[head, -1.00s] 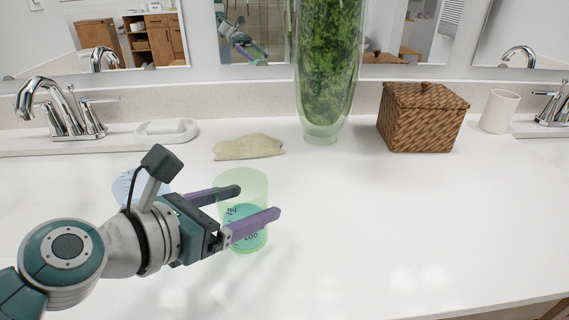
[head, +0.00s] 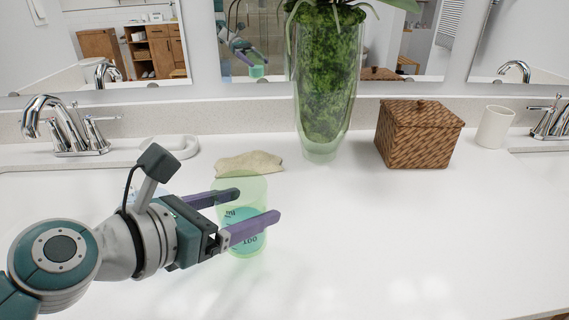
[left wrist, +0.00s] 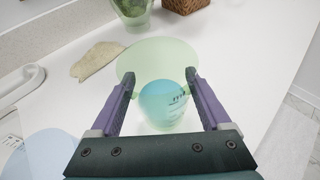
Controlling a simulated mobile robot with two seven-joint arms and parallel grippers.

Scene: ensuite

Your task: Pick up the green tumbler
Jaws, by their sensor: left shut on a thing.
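The green tumbler (head: 246,206) is pale, see-through and upright in the head view, just left of the middle. It also shows in the left wrist view (left wrist: 157,58), between the fingers. My left gripper (head: 256,203) is shut on the tumbler, one purple finger on each side of its wall; in the left wrist view the gripper (left wrist: 155,88) shows both fingers against it. A teal round shape with dark lettering shows through the lower wall. A gap between the tumbler's base and the counter is hard to judge. My right gripper is in neither view.
A beige cloth (head: 249,164) lies behind the tumbler. A tall green plant vase (head: 325,110), a wicker box (head: 418,135) and a white cup (head: 494,127) stand at the back. A soap dish (head: 170,147) and faucet (head: 70,130) are left. The white counter (head: 400,230) is clear at right.

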